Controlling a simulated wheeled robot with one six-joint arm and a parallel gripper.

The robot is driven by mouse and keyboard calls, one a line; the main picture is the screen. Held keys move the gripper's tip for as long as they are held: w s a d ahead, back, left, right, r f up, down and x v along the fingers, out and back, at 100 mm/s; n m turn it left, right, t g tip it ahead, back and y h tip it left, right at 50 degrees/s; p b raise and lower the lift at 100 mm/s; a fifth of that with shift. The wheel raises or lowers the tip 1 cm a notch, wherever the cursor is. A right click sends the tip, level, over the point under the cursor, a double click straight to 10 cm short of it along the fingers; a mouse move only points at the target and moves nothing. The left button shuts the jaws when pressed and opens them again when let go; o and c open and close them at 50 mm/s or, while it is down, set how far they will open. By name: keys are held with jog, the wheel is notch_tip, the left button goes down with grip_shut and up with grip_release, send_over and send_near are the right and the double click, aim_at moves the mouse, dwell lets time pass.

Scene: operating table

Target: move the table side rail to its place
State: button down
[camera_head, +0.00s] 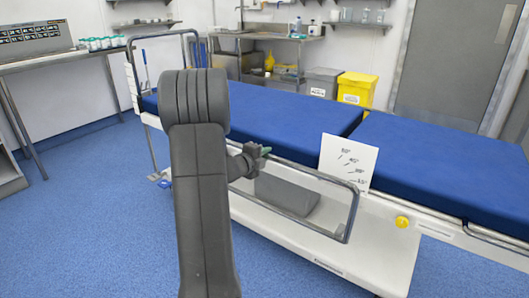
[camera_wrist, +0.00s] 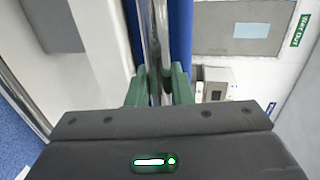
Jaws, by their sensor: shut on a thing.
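The table side rail (camera_head: 312,172) is a grey metal tube loop along the near side of the operating table (camera_head: 375,265). Its top bar stands a little below the blue mattress (camera_head: 285,110). My gripper (camera_head: 264,152) is at the upper left part of the rail, and my arm hides the rail's left end. In the wrist view, the green fingers of my gripper (camera_wrist: 160,88) are shut on the rail (camera_wrist: 163,40), whose shiny tube runs up between them. The exact contact is partly hidden by the gripper body.
A white card with angle marks (camera_head: 348,160) stands at the table side by the rail, with a yellow knob (camera_head: 402,222) to its lower right. A side bench (camera_head: 75,60) is at the left. A yellow bin (camera_head: 357,88) stands behind the table. The blue floor at front left is clear.

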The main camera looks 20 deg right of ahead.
jog(key=shift+f, duration=0.7)
jog(key=shift+s+f, duration=0.1)
jog(key=c, duration=1.3)
grip_release()
jog(key=shift+a+r, duration=0.15)
jog(key=shift+r, duration=0.05)
jog(key=p+v, duration=0.2)
jog(key=v, duration=1.1)
jog(key=shift+s+a+p, duration=0.15)
jog(key=shift+a+p, duration=0.1)
jog(key=shift+p, duration=0.1)
